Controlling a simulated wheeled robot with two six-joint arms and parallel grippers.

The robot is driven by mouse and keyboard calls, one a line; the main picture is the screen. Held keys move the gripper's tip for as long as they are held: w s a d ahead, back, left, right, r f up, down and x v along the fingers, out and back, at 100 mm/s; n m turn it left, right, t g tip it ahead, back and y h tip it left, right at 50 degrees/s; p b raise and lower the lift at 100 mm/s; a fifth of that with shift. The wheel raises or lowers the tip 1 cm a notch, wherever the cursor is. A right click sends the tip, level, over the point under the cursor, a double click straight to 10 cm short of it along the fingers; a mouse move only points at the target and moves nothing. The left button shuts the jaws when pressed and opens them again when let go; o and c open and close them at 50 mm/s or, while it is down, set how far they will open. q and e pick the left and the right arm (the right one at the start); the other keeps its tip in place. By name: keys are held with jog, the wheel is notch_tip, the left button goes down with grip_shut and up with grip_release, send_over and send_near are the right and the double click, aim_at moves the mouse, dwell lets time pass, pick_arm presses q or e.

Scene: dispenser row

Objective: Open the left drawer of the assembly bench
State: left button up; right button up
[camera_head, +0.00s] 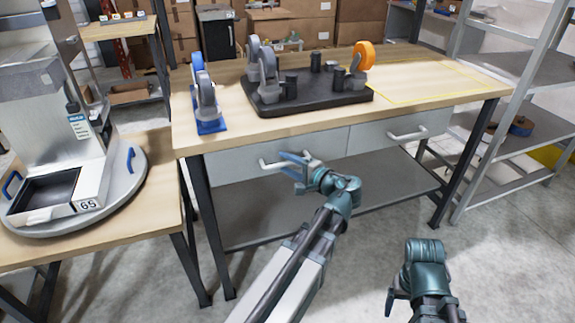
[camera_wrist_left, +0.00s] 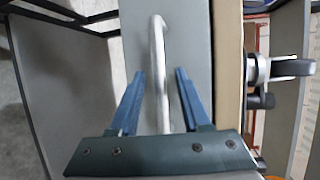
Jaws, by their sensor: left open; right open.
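The assembly bench (camera_head: 300,108) has two grey drawers under its wooden top. The left drawer (camera_head: 230,165) looks shut, flush with the bench front, with a pale bar handle (camera_head: 268,165). The right drawer (camera_head: 372,134) also looks shut. My left gripper (camera_head: 290,163) is open at the left drawer's handle. In the left wrist view the handle (camera_wrist_left: 158,50) runs between the two blue fingers (camera_wrist_left: 157,85), with gaps on both sides. My right gripper (camera_head: 405,300) is low at the right, away from the bench; its fingertips are hard to make out.
On the bench top are a black fixture (camera_head: 310,98) with casters, a blue caster stand (camera_head: 208,120) and a yellow outlined area (camera_head: 430,82). A dispenser table (camera_head: 150,210) stands left, a metal shelf (camera_head: 520,90) right. A lower shelf (camera_head: 320,200) lies under the drawers.

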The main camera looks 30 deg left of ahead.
pick_arm(q)
grip_shut()
dwell(1.5)
